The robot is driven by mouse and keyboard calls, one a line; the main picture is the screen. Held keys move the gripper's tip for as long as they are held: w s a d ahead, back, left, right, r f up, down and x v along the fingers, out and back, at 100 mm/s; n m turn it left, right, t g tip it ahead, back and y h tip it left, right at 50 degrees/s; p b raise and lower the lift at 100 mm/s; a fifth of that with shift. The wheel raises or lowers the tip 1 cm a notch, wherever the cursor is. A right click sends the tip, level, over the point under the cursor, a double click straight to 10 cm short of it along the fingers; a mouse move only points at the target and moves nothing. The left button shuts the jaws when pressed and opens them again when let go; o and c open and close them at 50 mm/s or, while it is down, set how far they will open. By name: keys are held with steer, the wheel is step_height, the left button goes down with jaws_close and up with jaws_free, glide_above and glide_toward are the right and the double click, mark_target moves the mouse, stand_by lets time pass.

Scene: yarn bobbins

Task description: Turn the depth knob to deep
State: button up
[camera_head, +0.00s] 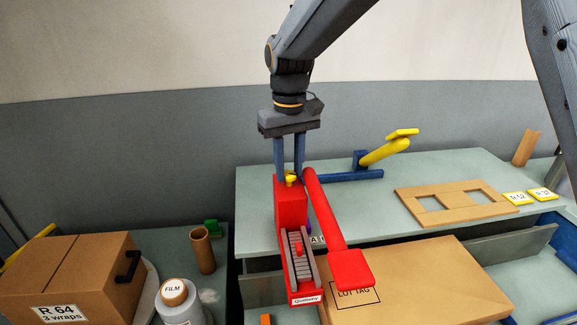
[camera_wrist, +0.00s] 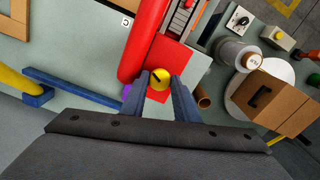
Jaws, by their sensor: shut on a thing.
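The yellow knob (camera_head: 291,179) sits on top of the rear block of a red lever machine (camera_head: 291,205). In the wrist view the yellow knob (camera_wrist: 158,76) has a dark pointer mark on its face. My gripper (camera_head: 290,176) points straight down over the block, and its two blue fingers are shut on the knob, one on each side. In the wrist view my gripper (camera_wrist: 160,84) shows the knob between its fingertips. I cannot read any depth markings around the knob.
The red lever (camera_head: 327,220) runs close beside the knob. A cardboard box (camera_head: 70,275), tube (camera_head: 203,250) and film bobbin (camera_head: 178,300) stand left. A yellow-handled blue tool (camera_head: 350,176) and wooden frame (camera_head: 455,201) lie right. A dial panel (camera_wrist: 240,19) shows in the wrist view.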

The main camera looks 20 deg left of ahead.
mark_target(290, 173)
steer(key=shift+n, duration=2)
steer(key=o, duration=1.1)
steer(key=shift+c, duration=0.2)
steer(key=shift+r+b, duration=1.1)
steer(key=shift+r, duration=2.8)
